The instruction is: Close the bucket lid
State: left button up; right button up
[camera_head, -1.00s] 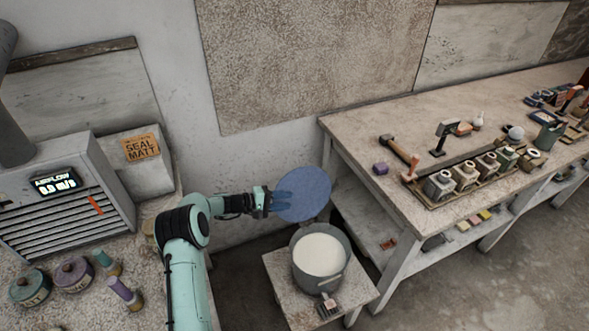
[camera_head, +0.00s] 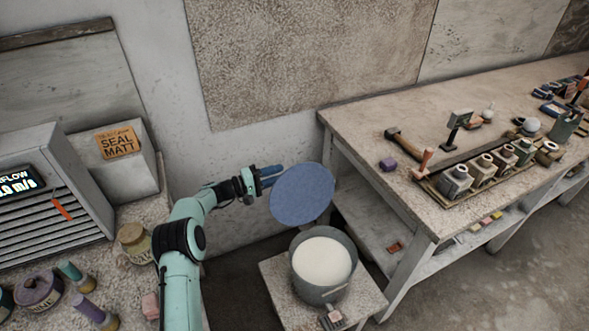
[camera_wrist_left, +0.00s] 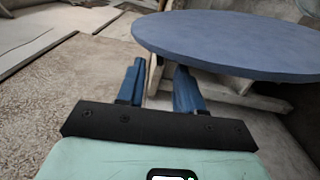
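The grey bucket (camera_head: 322,291) stands on a low stand with its top open and white material (camera_head: 322,262) inside. The round blue lid (camera_head: 302,193) is raised, tilted up behind the bucket's rim. In the left wrist view the lid (camera_wrist_left: 235,45) spans the upper right, beyond the fingers. My left gripper (camera_head: 271,176) is at the lid's upper left edge. Its two blue fingers are apart with nothing between them, as the left wrist view also shows (camera_wrist_left: 160,88). Whether a finger touches the lid I cannot tell. My right gripper is not in view.
A long workbench (camera_head: 350,125) with jars, a hammer and tools stands to the right, close to the bucket's stand (camera_head: 279,291). A grey airflow unit (camera_head: 50,190) and several small jars are on the left. The wall is behind the lid.

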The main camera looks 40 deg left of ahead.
aim_at(295, 169)
pick_arm(q)
jog(key=x, duration=0.7)
grip_shut()
